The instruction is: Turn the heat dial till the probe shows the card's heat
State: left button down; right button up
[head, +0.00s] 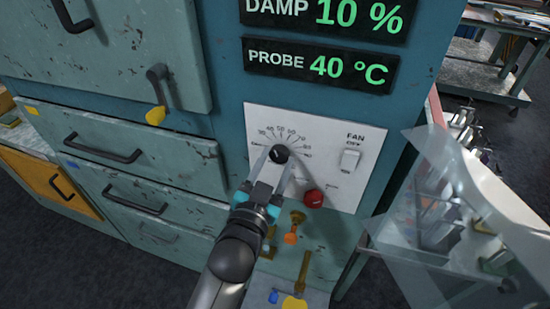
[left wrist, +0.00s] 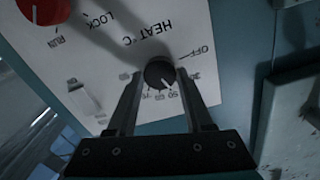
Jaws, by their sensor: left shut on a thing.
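The heat dial is a small black knob (head: 278,153) on a white panel, ringed by printed numbers. In the left wrist view the dial (left wrist: 159,73) sits between my finger tips under the "HEAT °C" lettering, with a white mark on its face towards the numbers. My left gripper (head: 274,160) is shut on the dial. The probe display (head: 320,66) reads 40 °C in green. I see no heat card in either view. My right gripper is not in view.
The white panel (head: 372,128) also holds a fan switch (head: 349,160) and a red knob (head: 314,197) close right of my gripper. A damp display (head: 330,14) reads 10 %. Brass valves with coloured handles sit below. A clear sheet (head: 440,165) stands at right.

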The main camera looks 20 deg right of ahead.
pick_arm(q)
jog(key=shift+c, duration=1.4)
grip_release()
jog(key=b+v, duration=0.2)
jog(key=v, duration=1.3)
jog(key=shift+s+a, duration=0.1)
